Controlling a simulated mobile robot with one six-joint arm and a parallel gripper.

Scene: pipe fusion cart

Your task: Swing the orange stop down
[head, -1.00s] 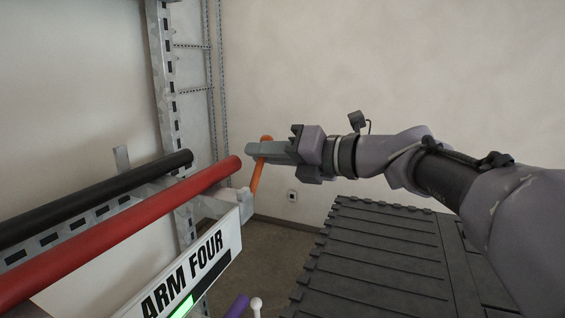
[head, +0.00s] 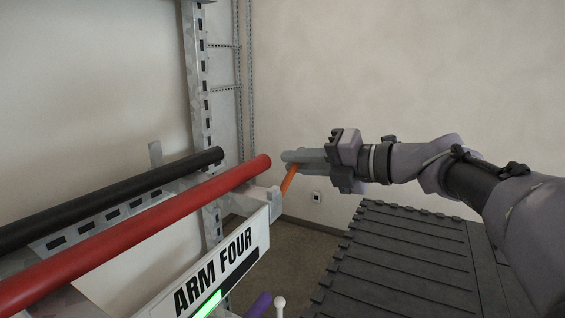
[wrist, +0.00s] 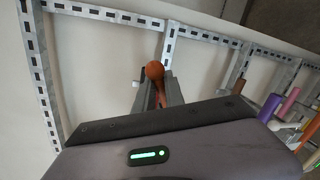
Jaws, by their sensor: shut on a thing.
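The orange stop (head: 289,178) is a short bar at the end of the rack arm labelled ARM FOUR (head: 235,262). It rises from the grey end bracket (head: 275,201) and leans to the right at its upper end. My gripper (head: 290,157) is shut on the upper part of the stop, reaching in from the right. In the wrist view, the stop's round orange end (wrist: 154,70) shows between my two fingers (wrist: 160,93). The lower part of the stop is mostly hidden there.
A red pipe (head: 180,203) and a black pipe (head: 120,194) lie along the arm, left of the stop. A slotted upright (head: 200,90) stands behind. A dark ribbed surface (head: 405,260) lies below my arm. A purple bar (head: 259,305) shows low down.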

